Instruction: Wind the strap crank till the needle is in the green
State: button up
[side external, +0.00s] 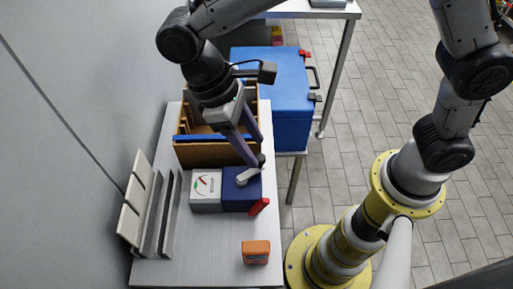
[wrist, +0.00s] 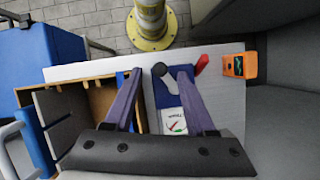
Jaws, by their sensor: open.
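The strap crank has a pale arm (side external: 243,180) on a dark blue housing (side external: 234,197), with a dark knob (side external: 261,159) at the arm's end, toward the upper right. My gripper (side external: 257,154) is open, its purple fingers reaching down at the knob. In the wrist view the knob (wrist: 160,69) shows between the fingertips of my gripper (wrist: 158,75); I cannot tell if either touches it. The white gauge (side external: 206,186) sits left of the housing, with red and green marks; it also shows in the wrist view (wrist: 174,121). The needle's exact reading is too small to tell.
A wooden box (side external: 200,155) with compartments stands close behind the housing. A red piece (side external: 259,207) juts from the housing's front right. An orange device (side external: 256,252) stands at the front of the table (side external: 200,240). Grey rails and pale panels (side external: 140,200) line the left.

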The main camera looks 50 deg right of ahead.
aim_at(250, 170)
jog(key=shift+x, duration=1.3)
jog(key=shift+a, duration=0.1)
grip_shut()
